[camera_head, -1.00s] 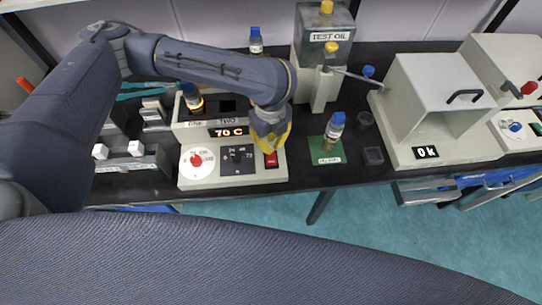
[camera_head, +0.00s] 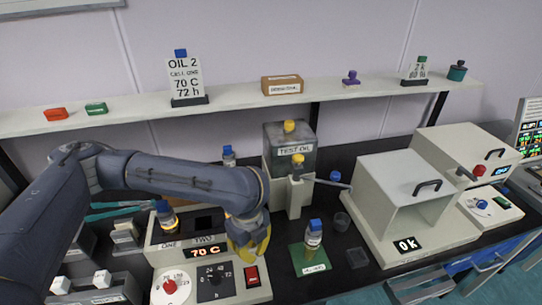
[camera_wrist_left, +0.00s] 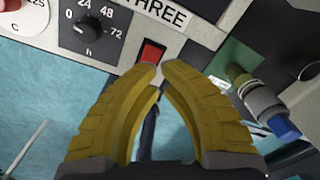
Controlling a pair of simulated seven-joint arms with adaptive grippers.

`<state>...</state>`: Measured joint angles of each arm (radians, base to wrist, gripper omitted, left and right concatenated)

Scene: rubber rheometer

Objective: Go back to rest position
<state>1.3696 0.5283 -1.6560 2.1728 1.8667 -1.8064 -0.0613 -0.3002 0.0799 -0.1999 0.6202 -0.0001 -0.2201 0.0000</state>
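My left gripper (camera_head: 248,243) has yellow fingers and hangs over the right end of the heater box (camera_head: 225,285), which reads 70 C. In the left wrist view its two fingers (camera_wrist_left: 155,75) curve together and their tips nearly meet, with nothing between them. The red switch (camera_wrist_left: 151,52) of the box lies just beyond the tips there; it also shows in the head view (camera_head: 252,277), just below the gripper. I cannot tell whether the fingers touch it. My right gripper is in neither view.
A blue-capped bottle (camera_head: 313,238) stands on a green mat (camera_head: 300,262) to the right. The test oil tank (camera_head: 290,150) stands behind. An open-fronted machine reading 0 k (camera_head: 395,185) is farther right. A shelf (camera_head: 235,108) runs along the wall.

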